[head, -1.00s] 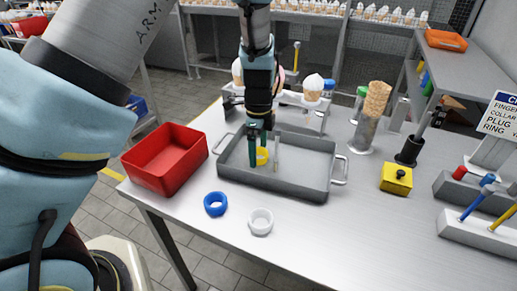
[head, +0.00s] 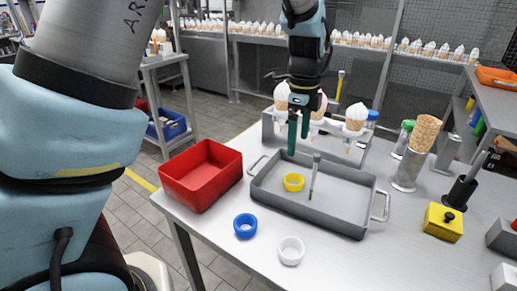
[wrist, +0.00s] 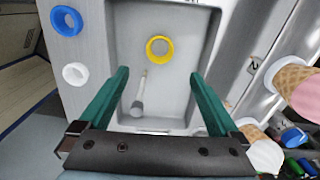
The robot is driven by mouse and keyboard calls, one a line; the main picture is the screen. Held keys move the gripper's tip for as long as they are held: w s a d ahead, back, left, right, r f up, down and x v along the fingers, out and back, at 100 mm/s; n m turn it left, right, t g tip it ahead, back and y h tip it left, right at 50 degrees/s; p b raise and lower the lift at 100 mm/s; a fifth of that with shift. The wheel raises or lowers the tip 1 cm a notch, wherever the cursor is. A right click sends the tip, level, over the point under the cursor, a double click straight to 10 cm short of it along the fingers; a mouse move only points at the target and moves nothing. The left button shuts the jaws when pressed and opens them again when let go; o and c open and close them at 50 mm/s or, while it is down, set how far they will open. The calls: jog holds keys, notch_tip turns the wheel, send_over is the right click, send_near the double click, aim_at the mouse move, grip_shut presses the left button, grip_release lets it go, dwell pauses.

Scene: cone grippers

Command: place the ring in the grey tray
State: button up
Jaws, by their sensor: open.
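A yellow ring (head: 293,182) lies flat on the floor of the grey tray (head: 345,217), toward its left end. It also shows in the wrist view (wrist: 159,48). My gripper (head: 298,145) is open and empty, raised above the tray, with its green fingers apart. In the wrist view the open fingers (wrist: 160,98) point toward the tray and nothing is between their tips. A blue ring (head: 246,226) and a white ring (head: 291,251) lie on the table in front of the tray. A thin grey tool (head: 315,177) is in the tray beside the yellow ring.
A red bin (head: 202,177) stands left of the tray. Behind the tray is a rack holding several ice cream cones (head: 355,117). A cone stack in a holder (head: 424,134) and a yellow block (head: 443,222) stand to the right.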

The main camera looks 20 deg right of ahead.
jog(key=w+a+n, duration=0.6)
jog(key=a+n, duration=0.2)
jog(key=a, duration=0.4)
jog(key=s+a+n+t, duration=0.1)
jog(key=s+a+n, duration=0.1)
jog(key=a+n, duration=1.7)
jog(key=a, duration=0.7)
jog(key=shift+s+a+f+t, duration=0.2)
jog(key=shift+s+a+t, duration=0.1)
jog(key=shift+a, duration=0.05)
